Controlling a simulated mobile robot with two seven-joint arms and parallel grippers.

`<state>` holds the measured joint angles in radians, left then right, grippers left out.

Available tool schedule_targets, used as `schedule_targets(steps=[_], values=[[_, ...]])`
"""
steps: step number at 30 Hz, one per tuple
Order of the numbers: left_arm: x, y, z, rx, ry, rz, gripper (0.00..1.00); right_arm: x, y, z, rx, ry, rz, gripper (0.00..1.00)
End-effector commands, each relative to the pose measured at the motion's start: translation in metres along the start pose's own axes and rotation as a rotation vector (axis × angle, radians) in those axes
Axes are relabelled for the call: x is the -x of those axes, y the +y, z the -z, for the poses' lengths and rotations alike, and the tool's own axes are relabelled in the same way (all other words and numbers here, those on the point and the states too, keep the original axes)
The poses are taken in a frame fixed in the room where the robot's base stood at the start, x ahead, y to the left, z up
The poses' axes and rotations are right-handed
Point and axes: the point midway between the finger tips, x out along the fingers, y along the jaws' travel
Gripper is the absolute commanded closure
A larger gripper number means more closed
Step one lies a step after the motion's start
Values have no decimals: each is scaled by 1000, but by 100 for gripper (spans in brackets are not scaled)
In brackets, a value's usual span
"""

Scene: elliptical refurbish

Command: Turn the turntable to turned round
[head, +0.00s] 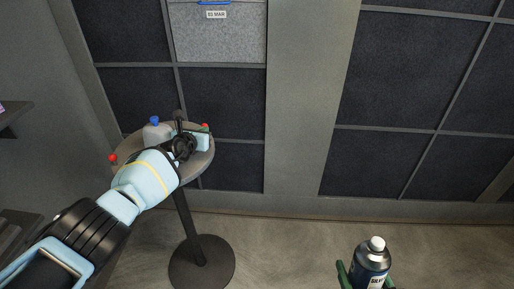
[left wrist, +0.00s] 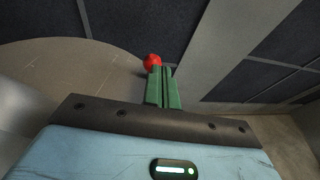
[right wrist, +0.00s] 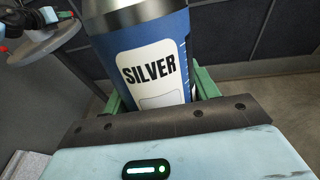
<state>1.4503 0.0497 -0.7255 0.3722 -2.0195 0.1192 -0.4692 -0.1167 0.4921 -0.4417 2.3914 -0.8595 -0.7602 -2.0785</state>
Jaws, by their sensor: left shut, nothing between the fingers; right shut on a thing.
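The turntable (head: 204,160) is a round grey disc on a dark post, at the left in the head view. Its bare top also shows in the left wrist view (left wrist: 75,65). A red knob (head: 113,158) stands on its left rim. A second red knob (head: 205,126) is at its right side, and is seen closer in the left wrist view (left wrist: 152,61). My left gripper (left wrist: 162,70) is shut and empty, its green fingertips beside this second knob; I cannot tell whether they touch. My right gripper (right wrist: 160,95) is shut on a blue can labelled SILVER (right wrist: 150,50), held upright.
A pale container with a blue top (head: 154,130) stands on the turntable. The post's round base (head: 202,262) is on the floor. A dark panelled wall (head: 395,85) is close behind, with a grey board (head: 218,38). A shelf edge (head: 14,115) juts in at the left. Floor between turntable and can is clear.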

Motion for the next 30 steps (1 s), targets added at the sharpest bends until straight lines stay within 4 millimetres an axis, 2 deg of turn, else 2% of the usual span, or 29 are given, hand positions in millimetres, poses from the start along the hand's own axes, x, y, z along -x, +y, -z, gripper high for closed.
schedule_targets(steps=[12, 30], values=[[-6, 4, -1, 19, 3, -68, 100, 0, 0, 5, 0, 6, 0, 68], [-6, 4, -1, 19, 3, -72, 100, 0, 0, 5, 0, 6, 0, 68]])
